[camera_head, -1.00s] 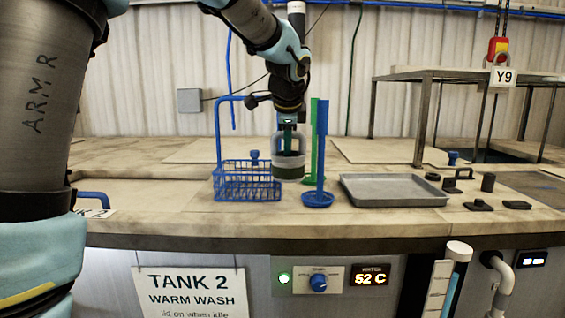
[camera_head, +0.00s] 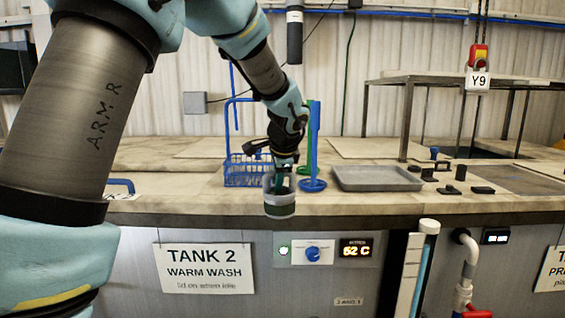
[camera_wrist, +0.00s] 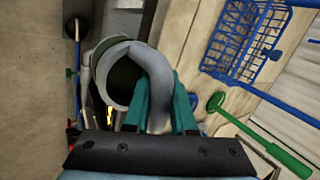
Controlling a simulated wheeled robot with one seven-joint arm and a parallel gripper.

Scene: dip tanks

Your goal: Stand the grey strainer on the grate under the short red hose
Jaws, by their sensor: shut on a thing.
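The grey strainer (camera_head: 280,204), a round cup with a dark green band, hangs upright in front of the counter's front edge. My gripper (camera_head: 283,183) is shut on its arched handle. In the wrist view the strainer (camera_wrist: 108,72) shows its open dark mouth, and the teal fingers of my gripper (camera_wrist: 161,92) close on the grey handle from both sides. I cannot make out a grate or a short red hose for certain.
On the counter (camera_head: 190,212) stand a blue wire basket (camera_head: 246,172), blue and green long-handled tools (camera_head: 313,186), a grey tray (camera_head: 376,178) and several small dark parts. A raised metal table (camera_head: 430,85) stands at the right. The TANK 2 front panel (camera_head: 205,268) lies below.

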